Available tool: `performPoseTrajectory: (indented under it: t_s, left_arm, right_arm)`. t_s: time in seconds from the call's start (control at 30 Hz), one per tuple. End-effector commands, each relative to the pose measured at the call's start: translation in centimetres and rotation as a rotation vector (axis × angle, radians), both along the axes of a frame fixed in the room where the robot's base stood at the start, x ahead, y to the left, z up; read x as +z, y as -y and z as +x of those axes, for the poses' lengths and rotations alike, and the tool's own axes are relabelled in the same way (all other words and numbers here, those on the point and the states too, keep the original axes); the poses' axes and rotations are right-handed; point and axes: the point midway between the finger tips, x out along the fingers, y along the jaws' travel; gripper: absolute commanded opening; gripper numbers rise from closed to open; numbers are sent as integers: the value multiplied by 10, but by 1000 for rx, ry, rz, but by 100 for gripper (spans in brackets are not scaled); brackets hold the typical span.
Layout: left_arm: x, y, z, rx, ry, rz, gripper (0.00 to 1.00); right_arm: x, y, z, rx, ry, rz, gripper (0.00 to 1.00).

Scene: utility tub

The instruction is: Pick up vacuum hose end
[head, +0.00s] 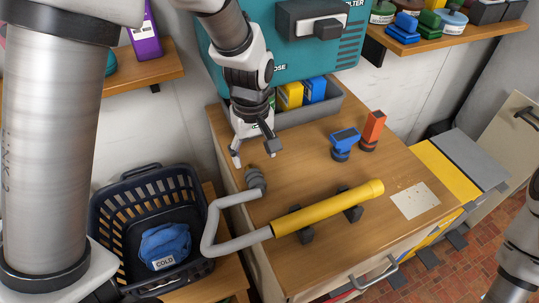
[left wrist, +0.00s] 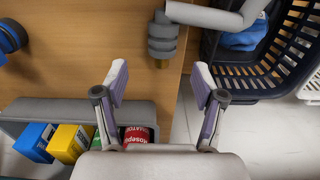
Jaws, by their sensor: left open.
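The vacuum hose end (head: 256,180) is a ribbed dark grey cuff on a bent light grey hose (head: 222,228). It lies on the wooden worktop near its left edge, and it also shows in the left wrist view (left wrist: 162,36) with a brass-coloured tip. The hose runs to a yellow tube (head: 330,208) resting on dark supports. My left gripper (head: 254,155) is open and empty, just behind the hose end in the head view. In the left wrist view its spread fingers (left wrist: 160,82) do not enclose the cuff. My right gripper is out of view.
A grey bin (head: 300,112) with yellow and blue boxes stands behind my left gripper. A blue tool (head: 343,142) and an orange tool (head: 373,128) stand to the right. A dark basket (head: 112,205) holding a blue cloth is left of the worktop.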

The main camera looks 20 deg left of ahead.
Motion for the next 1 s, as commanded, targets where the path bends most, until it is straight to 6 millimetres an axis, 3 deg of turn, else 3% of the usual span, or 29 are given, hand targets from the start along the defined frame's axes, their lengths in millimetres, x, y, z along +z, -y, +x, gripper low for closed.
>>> performPoseTrajectory:
  t_s: [0.27, 0.5, 0.73, 0.77, 0.9, 0.93, 1.0]
  left_arm:
    - [-32, 1, -1, 0, -6, 0, 70]
    - [-73, 4, -1, 0, -4, 1, 70]
    - [-78, 4, 0, 1, -1, 1, 70]
    - [-78, 4, 0, 1, -1, 1, 66]
    - [-78, 4, 0, 0, -1, 1, 16]
    - [-78, 4, 0, 0, -1, 1, 9]
    - [-78, 4, 0, 0, -1, 1, 9]
  right_arm:
    - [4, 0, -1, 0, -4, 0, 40]
    - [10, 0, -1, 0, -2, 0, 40]
    - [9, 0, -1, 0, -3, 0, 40]
    - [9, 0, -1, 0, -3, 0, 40]
    - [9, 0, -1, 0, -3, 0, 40]
    - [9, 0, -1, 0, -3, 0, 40]
    - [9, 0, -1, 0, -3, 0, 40]
